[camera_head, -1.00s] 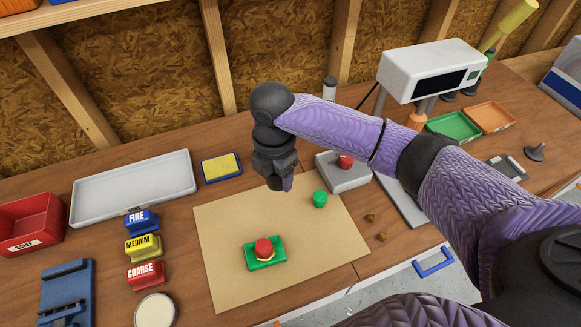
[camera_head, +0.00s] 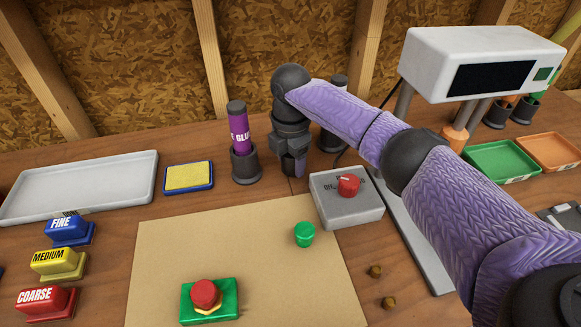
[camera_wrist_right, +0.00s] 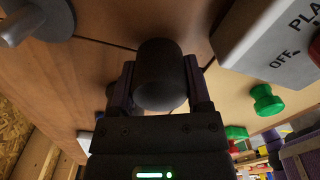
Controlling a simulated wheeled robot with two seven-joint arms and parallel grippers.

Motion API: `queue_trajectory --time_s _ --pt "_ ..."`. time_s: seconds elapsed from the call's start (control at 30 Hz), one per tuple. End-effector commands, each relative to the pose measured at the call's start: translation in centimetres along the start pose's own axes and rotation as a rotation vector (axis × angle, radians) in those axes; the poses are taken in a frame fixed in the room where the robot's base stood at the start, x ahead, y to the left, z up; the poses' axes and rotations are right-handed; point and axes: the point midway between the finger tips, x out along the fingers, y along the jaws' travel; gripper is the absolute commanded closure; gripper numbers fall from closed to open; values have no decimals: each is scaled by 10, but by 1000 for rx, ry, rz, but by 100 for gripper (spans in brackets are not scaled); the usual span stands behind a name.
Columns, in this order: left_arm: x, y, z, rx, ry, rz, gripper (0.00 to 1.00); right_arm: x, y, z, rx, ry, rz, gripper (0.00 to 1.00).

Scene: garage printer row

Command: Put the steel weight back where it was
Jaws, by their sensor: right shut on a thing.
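My right gripper (camera_head: 293,170) points down over the wooden bench, between the glue bottle and the grey switch box. In the right wrist view its fingers are shut on a dark, shadowed cylinder (camera_wrist_right: 160,75), which I take to be the steel weight. In the head view the gripper mostly hides this cylinder. I cannot tell whether its bottom touches the bench. My left gripper is not in view.
A purple glue bottle (camera_head: 239,122) stands in a dark cup close on the left. A grey switch box (camera_head: 345,205) with a red knob is close on the right. A green piece (camera_head: 304,234) stands on the tan sheet (camera_head: 240,250). A yellow pad (camera_head: 189,176) lies further left.

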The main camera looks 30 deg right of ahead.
Motion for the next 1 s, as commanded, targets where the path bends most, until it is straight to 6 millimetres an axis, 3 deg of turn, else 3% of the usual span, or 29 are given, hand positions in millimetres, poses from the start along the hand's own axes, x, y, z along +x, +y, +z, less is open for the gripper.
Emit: queue_trajectory --time_s 0.07,0.37,0.4,0.43,0.77,1.0 --pt "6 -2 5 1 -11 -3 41 12 0 0 -1 0 1 100" --pt "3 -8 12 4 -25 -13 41 12 0 0 -1 0 1 100" --pt "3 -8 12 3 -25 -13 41 12 0 0 -1 0 0 29" --pt "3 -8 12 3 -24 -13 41 12 0 0 -1 0 0 22" --pt "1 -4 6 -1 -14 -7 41 5 0 0 0 0 3 22" --pt "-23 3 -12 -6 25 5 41 -62 1 0 0 0 5 22"
